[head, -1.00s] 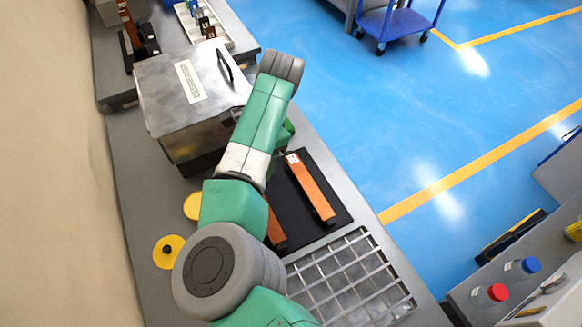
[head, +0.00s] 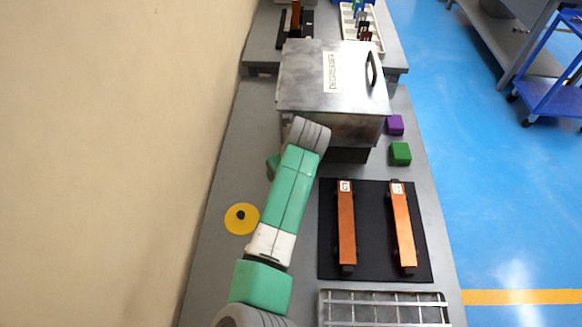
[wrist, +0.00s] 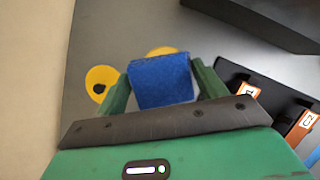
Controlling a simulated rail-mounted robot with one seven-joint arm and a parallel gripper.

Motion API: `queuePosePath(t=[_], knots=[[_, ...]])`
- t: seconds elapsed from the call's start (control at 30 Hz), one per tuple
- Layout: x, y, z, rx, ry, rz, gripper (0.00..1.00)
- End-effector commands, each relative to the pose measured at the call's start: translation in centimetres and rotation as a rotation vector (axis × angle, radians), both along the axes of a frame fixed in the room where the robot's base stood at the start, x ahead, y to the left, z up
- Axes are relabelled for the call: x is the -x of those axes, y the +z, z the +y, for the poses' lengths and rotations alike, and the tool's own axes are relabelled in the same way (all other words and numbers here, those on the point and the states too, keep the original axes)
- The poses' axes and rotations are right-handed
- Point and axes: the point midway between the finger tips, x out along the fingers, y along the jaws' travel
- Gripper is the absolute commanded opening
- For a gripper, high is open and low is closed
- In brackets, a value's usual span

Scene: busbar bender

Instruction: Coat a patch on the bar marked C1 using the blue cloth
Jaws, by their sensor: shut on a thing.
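My gripper (wrist: 162,82) is shut on the blue cloth (wrist: 161,80), a blue block-like pad between its two green fingers. In the head view my arm hides the cloth and most of the gripper, left of the black mat (head: 370,262). Two copper-orange bars lie side by side on that mat. The left one is the bar C1 (head: 346,230); its label (wrist: 248,90) is partly cut off in the wrist view. The held cloth is apart from both bars.
A metal box labelled degreaser (head: 305,90) stands behind the mat. A purple block (head: 395,125) and a green block (head: 401,153) sit to its right. A yellow disc (head: 236,225) lies on the left; a second (wrist: 158,51) shows behind the cloth. A metal grid (head: 385,310) lies in front.

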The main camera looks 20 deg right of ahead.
Motion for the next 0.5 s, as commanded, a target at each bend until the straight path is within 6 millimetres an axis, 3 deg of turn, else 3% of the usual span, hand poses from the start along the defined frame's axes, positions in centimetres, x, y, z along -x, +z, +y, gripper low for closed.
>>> queuePosePath(t=[0.5], knots=[[0.1,-5.7,0.0,-0.001,-0.001,0.0,0.52]])
